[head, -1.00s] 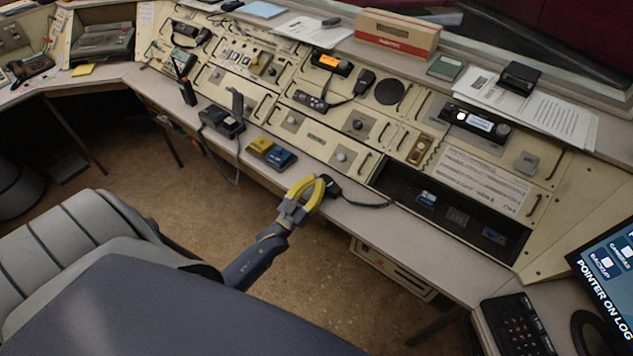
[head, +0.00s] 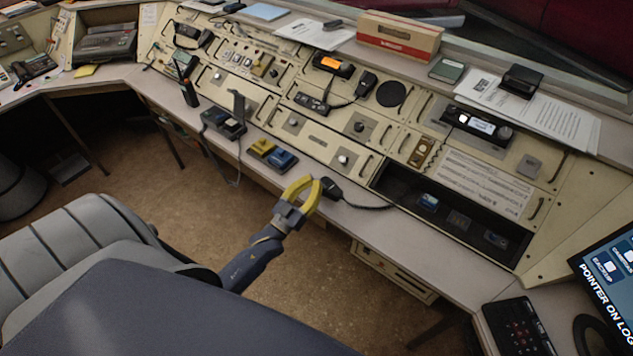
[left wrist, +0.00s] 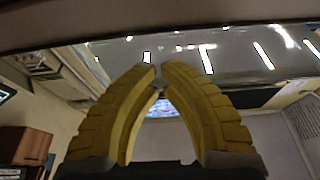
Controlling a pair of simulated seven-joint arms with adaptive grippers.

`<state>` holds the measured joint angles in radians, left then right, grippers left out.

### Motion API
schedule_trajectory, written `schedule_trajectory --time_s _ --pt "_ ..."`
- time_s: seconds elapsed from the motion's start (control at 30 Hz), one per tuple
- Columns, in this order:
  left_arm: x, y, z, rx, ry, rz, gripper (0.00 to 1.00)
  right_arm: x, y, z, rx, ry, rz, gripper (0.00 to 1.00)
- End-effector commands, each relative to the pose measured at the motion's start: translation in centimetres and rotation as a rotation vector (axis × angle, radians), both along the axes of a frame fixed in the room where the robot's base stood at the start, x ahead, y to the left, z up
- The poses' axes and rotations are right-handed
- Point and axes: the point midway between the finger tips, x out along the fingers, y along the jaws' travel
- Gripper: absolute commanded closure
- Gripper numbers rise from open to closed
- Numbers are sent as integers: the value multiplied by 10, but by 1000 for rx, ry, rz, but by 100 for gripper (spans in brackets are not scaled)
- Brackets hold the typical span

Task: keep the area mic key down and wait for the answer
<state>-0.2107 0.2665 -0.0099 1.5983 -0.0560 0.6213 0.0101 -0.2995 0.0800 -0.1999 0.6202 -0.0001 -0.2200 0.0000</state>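My left gripper (head: 314,183) has yellow fingers and hangs over the front edge of the desk. In the left wrist view its fingertips (left wrist: 160,70) come together in an arch with nothing visible held between them. A black hand mic (head: 331,188) with a cord lies on the desk edge just beyond the fingertips; I cannot tell whether they touch. A desk mic with an upright stem (head: 237,108) stands farther left on a dark base (head: 224,124). No label shows which one is the area mic, and no pressed key can be made out. My right gripper is not in view.
A yellow block (head: 262,148) and a blue block (head: 282,160) sit on the desk left of my gripper. A handheld radio (head: 188,92) stands farther left. A keypad phone (head: 516,328) and a screen (head: 606,268) are at right. The grey chair (head: 70,235) fills the lower left.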

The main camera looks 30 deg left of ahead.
Motion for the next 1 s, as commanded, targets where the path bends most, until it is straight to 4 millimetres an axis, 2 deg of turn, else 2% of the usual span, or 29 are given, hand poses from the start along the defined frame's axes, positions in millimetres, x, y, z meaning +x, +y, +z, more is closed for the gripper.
schedule_trajectory --time_s 0.2,0.4,0.63,1.0 --pt "-37 5 -11 0 -4 1 100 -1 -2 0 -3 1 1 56" --pt "-59 7 -18 -1 -7 0 100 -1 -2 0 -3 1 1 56" --pt "-70 8 -21 0 -9 0 100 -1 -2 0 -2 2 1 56" --pt "-71 9 -21 0 -10 0 100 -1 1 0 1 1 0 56"
